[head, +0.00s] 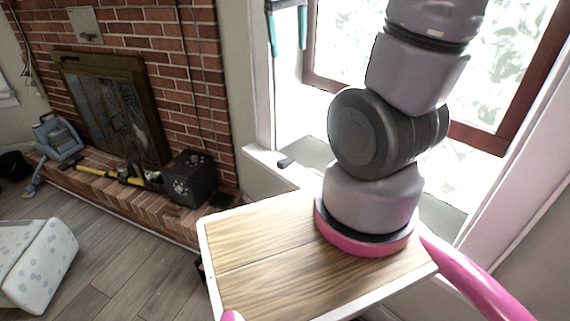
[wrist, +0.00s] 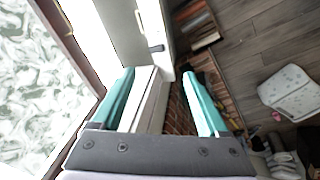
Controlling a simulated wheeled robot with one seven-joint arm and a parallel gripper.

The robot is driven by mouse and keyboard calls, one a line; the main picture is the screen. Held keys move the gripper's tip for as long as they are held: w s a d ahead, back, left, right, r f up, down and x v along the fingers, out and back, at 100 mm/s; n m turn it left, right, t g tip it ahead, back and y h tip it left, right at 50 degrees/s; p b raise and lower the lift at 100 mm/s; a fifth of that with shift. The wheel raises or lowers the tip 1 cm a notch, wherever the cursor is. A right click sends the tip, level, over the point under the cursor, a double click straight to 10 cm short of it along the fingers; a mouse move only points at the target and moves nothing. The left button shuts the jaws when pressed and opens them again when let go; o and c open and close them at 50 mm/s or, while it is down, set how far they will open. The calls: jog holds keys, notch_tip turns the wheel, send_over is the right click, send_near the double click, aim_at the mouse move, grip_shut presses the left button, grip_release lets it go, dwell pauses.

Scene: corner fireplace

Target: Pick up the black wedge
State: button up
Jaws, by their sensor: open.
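The black wedge (head: 286,162) is a small dark piece lying on the white window sill, near the corner by the brick wall. It also shows in the wrist view (wrist: 157,48), beyond and between the fingertips. My gripper (head: 288,50) is at the top of the head view, pointing down with its two teal fingers apart. It hangs well above the wedge and does not touch it. In the wrist view my gripper (wrist: 159,73) is open, with nothing between the fingers.
The window sill (head: 262,158) runs under a red-brown framed window. A black box (head: 190,178) and yellow tools (head: 92,172) lie on the brick hearth, with a blue-grey appliance (head: 57,140) at its far end. A white spotted seat (head: 35,262) stands on the wooden floor.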

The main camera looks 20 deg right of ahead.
aim_at(283, 161)
jog(key=w+d+f+n+g+h, duration=0.1)
jog(key=w+f+n+h, duration=0.5)
jog(key=f, duration=0.5)
jog(key=w+f+n+g+h, duration=0.15)
jog(key=w+f+n, duration=0.45)
jog(key=f, duration=0.6)
jog(key=w+a+f+n+t+h, duration=0.1)
jog(key=w+f+n+t, duration=0.3)
jog(key=f, duration=0.8)
jog(key=a+f+n+t+h, duration=0.1)
jog(key=f+n+t+h, duration=0.15)
jog(key=f+n, duration=0.65)
jog(key=w+d+f, duration=0.1)
jog(key=d+f, duration=0.1)
jog(key=d, duration=0.1)
jog(key=w+d+f+m, duration=0.1)
jog(key=w+d+f, duration=0.1)
jog(key=w+d+f+m+y, duration=0.1)
jog(key=d+f, duration=0.2)
jog(key=shift+w+d, duration=0.2)
jog(key=shift+d, duration=0.15)
grip_shut()
